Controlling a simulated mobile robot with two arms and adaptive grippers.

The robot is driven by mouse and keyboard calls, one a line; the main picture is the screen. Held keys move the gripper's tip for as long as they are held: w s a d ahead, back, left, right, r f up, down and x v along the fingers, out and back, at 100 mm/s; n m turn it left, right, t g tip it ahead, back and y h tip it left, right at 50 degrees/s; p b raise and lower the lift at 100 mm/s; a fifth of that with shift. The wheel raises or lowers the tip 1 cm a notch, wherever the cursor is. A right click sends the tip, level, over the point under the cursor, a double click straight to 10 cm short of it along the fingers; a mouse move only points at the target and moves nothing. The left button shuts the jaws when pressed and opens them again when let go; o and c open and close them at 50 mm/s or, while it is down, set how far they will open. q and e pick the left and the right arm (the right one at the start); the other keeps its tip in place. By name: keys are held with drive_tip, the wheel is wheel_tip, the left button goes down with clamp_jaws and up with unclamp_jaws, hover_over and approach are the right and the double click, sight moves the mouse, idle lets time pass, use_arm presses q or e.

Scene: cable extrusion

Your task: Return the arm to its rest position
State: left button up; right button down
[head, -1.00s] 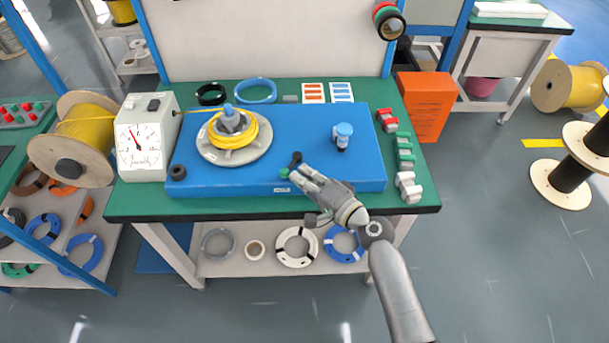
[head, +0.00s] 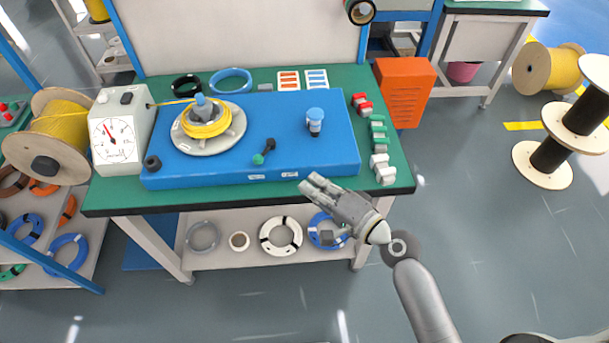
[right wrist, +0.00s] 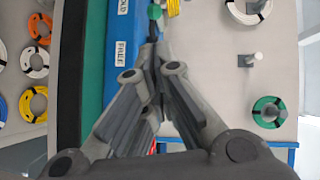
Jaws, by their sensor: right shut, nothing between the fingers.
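My right gripper (head: 314,182) is shut and empty. In the head view it is at the front edge of the blue machine base, in front of its right half, and its arm comes in from the lower right. In the right wrist view my right gripper (right wrist: 150,62) shows with its fingers together, pointing at the blue base (right wrist: 118,40) and its labels. My left gripper is not in view.
The green workbench (head: 395,160) carries a dial box (head: 122,140), a turntable with a yellow cable coil (head: 207,125), a blue-capped part (head: 315,122) and coloured blocks (head: 378,130).

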drive_tip(key=s+d+f+n+g+h, duration=0.1)
drive_tip(key=s+d+f+g+h, duration=0.15)
drive_tip(key=f, duration=0.85)
drive_tip(key=s+d+f+n+g+h, duration=0.1)
drive_tip(key=s+d+f+h, duration=0.2)
drive_tip(key=f, duration=0.7)
drive_tip(key=s+d+f+n+g+h, duration=0.15)
drive_tip(key=s+f, duration=0.25)
drive_tip(key=f, duration=0.7)
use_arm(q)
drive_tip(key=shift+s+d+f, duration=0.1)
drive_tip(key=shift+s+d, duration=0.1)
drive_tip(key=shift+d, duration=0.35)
use_arm(e)
drive_tip(key=s+d+f+n+g+h, duration=0.1)
drive_tip(key=s+d+f+n+g, duration=0.1)
drive_tip(key=s+f, duration=0.4)
drive_tip(key=s+d+f+n+g+h, duration=0.1)
drive_tip(key=s+d+f, duration=0.4)
drive_tip(key=s, duration=0.9)
drive_tip(key=s+d+f+n+g+h, duration=0.1)
drive_tip(key=s+d+f+n+g, duration=0.2)
drive_tip(key=s+f, duration=0.4)
drive_tip(key=s+n, duration=0.1)
drive_tip(key=s, duration=0.2)
drive_tip(key=shift+s+d+f+n+g, duration=0.2)
drive_tip(key=shift+d+f+n+g, duration=0.05)
drive_tip(key=shift+n+g, duration=0.15)
